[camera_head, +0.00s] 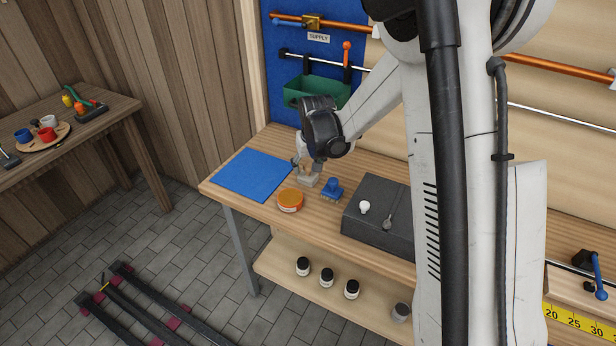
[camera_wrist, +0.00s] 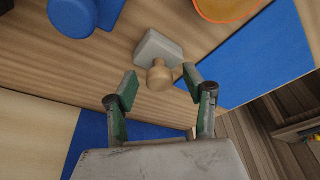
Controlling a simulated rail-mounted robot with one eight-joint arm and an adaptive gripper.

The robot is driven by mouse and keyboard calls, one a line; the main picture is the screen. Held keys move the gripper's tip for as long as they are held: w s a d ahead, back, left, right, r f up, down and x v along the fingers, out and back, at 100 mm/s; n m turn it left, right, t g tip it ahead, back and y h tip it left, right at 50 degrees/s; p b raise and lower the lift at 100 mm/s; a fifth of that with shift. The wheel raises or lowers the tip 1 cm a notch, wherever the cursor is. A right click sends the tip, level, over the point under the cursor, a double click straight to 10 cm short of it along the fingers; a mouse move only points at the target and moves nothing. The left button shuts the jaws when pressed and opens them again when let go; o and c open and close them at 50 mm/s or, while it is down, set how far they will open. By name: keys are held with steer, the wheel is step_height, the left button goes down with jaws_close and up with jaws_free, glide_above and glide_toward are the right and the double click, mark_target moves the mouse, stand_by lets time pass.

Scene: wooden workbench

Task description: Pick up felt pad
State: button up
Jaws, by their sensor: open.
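The felt pad, as far as I can tell, is the light grey block (camera_wrist: 152,44) with a round wooden knob (camera_wrist: 159,78) in the wrist view. It lies on the wooden bench and also shows in the head view (camera_head: 309,182), partly covered by my gripper (camera_head: 306,168). In the wrist view my gripper (camera_wrist: 160,76) is open, its two green-sided fingers apart. The knob lies between the fingertips in the picture, with space on both sides. No contact is visible, and the height of the fingers above the pad is hard to judge.
An orange tin (camera_head: 290,204) and a blue brush (camera_head: 332,188) stand close to the pad. A blue mat (camera_head: 250,174) lies to the left. A dark box (camera_head: 385,220) with small items is to the right. A green bin (camera_head: 300,90) hangs behind.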

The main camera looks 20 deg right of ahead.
mark_target(307, 163)
steer(key=shift+c, duration=0.2)
jaws_close()
stand_by(0.3)
steer(key=shift+r, duration=0.55)
step_height(307, 163, up, 3)
steer(key=shift+f, duration=0.1)
steer(key=s+a+r, duration=0.5)
steer(key=a+r, duration=0.2)
steer(key=a, duration=0.3)
steer(key=shift+s+a, duration=0.15)
steer(key=shift+a, duration=0.05)
steer(key=c, duration=0.7)
jaws_free()
steer(key=c, duration=0.4)
